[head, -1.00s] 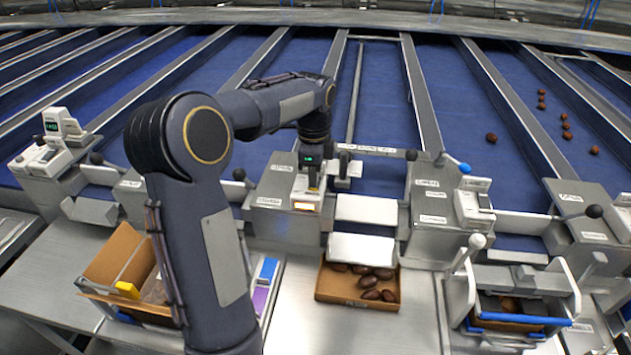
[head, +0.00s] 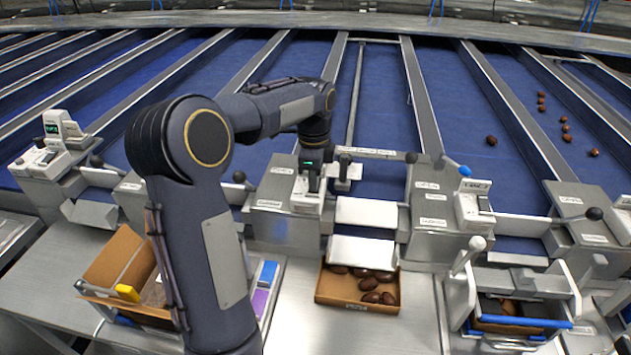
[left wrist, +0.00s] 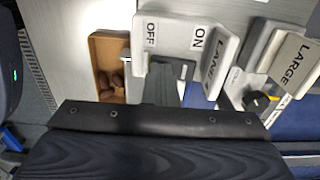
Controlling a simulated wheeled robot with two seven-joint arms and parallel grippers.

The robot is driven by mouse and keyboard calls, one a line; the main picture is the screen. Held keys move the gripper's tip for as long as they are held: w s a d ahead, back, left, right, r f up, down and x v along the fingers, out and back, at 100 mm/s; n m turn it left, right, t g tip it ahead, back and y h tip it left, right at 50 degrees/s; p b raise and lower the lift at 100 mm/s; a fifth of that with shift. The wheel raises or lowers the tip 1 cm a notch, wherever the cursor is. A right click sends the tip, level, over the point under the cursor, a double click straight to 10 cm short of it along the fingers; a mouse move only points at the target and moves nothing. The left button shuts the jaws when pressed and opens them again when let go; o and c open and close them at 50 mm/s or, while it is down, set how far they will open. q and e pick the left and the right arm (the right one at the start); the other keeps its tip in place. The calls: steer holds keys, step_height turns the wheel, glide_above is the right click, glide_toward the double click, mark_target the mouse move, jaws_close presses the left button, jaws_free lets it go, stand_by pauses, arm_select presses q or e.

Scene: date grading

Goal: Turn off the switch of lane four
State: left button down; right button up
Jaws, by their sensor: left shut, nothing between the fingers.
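A pale switch box (head: 306,204) stands on the lane-end housing in the middle of the head view. In the left wrist view its switch plate (left wrist: 180,33) reads OFF and ON, with a LANE label on the side; the lane number is not legible. My left gripper (head: 312,188) is shut and empty, pointing down at this box. The same gripper (left wrist: 162,84) shows in the left wrist view just below the plate, near the OFF side. The gripper covers part of the box, so the rocker's position and any contact are hard to tell. My right gripper is not in view.
Another switch box (head: 473,210) stands to the right, and one with a green display (head: 45,158) at far left. A cardboard box of dates (head: 335,294) sits below the chute. Loose dates lie on the right belts.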

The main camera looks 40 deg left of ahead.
arm_select(q)
step_height(320, 180, up, 2)
steer(key=shift+r+p, duration=0.15)
steer(key=shift+p, duration=1)
step_height(320, 180, up, 2)
steer(key=shift+r+p, duration=0.1)
steer(key=shift+p, duration=0.85)
steer(key=shift+r, duration=0.9)
